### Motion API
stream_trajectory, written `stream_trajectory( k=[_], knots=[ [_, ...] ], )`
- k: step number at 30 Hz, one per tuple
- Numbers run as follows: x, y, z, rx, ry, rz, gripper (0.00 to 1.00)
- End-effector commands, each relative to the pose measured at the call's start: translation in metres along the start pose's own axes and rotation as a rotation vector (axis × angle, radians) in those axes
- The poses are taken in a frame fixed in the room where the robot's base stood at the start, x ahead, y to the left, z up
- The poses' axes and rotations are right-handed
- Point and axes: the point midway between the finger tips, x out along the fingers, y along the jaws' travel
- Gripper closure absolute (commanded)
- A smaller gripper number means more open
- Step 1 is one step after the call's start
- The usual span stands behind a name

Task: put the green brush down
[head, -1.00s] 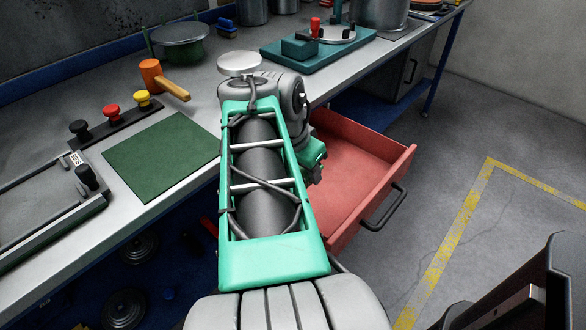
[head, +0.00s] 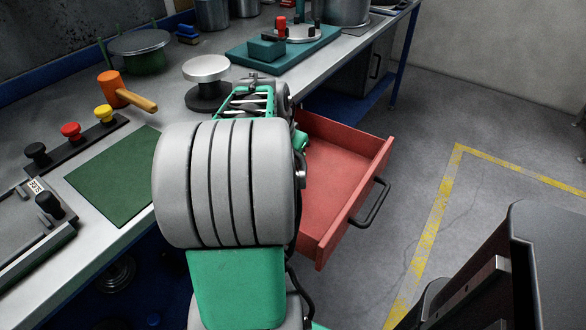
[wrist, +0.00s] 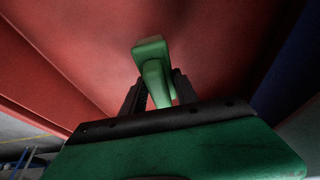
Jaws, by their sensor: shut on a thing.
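The green brush (wrist: 152,68) shows in the wrist view, with a blocky end and a narrower neck between the dark fingers. My gripper (wrist: 158,90) is shut on it. The red surfaces of the open drawer (head: 338,172) fill the wrist view behind the brush. I cannot tell whether the brush touches the drawer. In the head view my arm hides the gripper and brush; the visible part of the drawer floor is bare.
The workbench carries a green mat (head: 112,180), an orange mallet (head: 112,88), a strip of coloured knobs (head: 70,132), a round-topped stand (head: 206,70) and a teal tray (head: 240,58). The drawer's black handle (head: 372,204) juts over the floor.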

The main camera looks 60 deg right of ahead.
Motion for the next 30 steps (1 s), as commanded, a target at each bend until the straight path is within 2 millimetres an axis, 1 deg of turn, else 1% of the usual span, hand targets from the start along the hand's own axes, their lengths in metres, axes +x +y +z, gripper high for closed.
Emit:
stream_trajectory(
  k=[2, 4, 6, 13, 17, 18, 25, 30],
  knots=[
    [0.014, -0.001, -0.002, 0.001, -0.002, 0.002, 1.0],
    [0.028, 0.0, 0.005, -0.001, -0.004, 0.002, 1.0],
    [0.036, 0.0, 0.008, 0.0, -0.002, 0.002, 1.0],
    [0.036, -0.001, 0.008, 0.001, 0.0, 0.0, 1.0],
    [0.041, -0.001, 0.01, 0.0, 0.0, 0.001, 1.0],
    [0.04, -0.001, 0.009, 0.0, 0.0, 0.001, 0.62],
    [0.039, -0.001, 0.009, 0.0, 0.0, 0.001, 0.43],
    [0.039, -0.001, 0.009, 0.0, 0.0, 0.001, 0.43]
  ],
)
